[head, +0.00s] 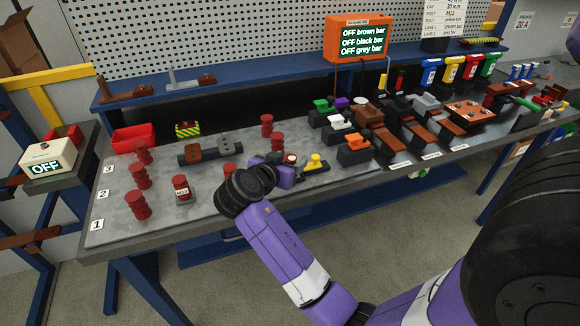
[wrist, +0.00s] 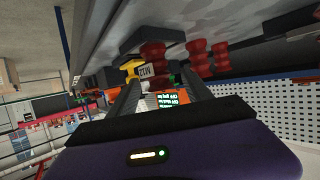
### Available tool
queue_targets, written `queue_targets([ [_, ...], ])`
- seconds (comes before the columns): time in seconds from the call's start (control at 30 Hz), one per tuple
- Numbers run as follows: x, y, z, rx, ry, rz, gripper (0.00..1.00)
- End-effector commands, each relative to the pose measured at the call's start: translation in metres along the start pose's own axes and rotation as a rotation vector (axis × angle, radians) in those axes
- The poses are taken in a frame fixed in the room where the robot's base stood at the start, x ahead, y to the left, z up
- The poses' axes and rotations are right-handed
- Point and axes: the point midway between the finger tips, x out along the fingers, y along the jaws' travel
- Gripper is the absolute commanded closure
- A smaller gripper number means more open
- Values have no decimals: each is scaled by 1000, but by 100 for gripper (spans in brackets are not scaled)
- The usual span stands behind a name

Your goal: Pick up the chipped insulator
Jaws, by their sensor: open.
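Several dark-red ribbed insulators stand on the grey bench. Some are in numbered rows at the left (head: 137,205), and one with a white label (head: 181,188) is beside them. Two more (head: 267,125) (head: 277,142) stand further back, and one (head: 229,170) is just left of my gripper. I cannot tell which one is chipped. My gripper (head: 286,172) is low over the bench front; its fingertips are hidden in the head view. In the wrist view my gripper (wrist: 158,88) is open, with a labelled red insulator (wrist: 152,55) beyond the fingers; contact is unclear.
A yellow-knobbed part (head: 315,161) sits right of my gripper. A dark clamp-like block (head: 210,149), a red tray (head: 133,139) and a striped yellow box (head: 188,129) lie behind. Busbar parts (head: 410,125) crowd the right. An orange display (head: 358,38) stands at the back.

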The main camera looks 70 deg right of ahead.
Motion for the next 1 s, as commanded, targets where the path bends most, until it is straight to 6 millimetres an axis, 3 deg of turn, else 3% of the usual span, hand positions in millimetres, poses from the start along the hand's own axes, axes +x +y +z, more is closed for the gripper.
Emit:
queue_targets([
  [0.33, 9, 0, 0, 0, 0, -1, 42],
  [0.63, 9, 0, 0, 0, 0, -1, 100],
  [1.0, 8, 0, -1, 1, 1, -1, 100],
])
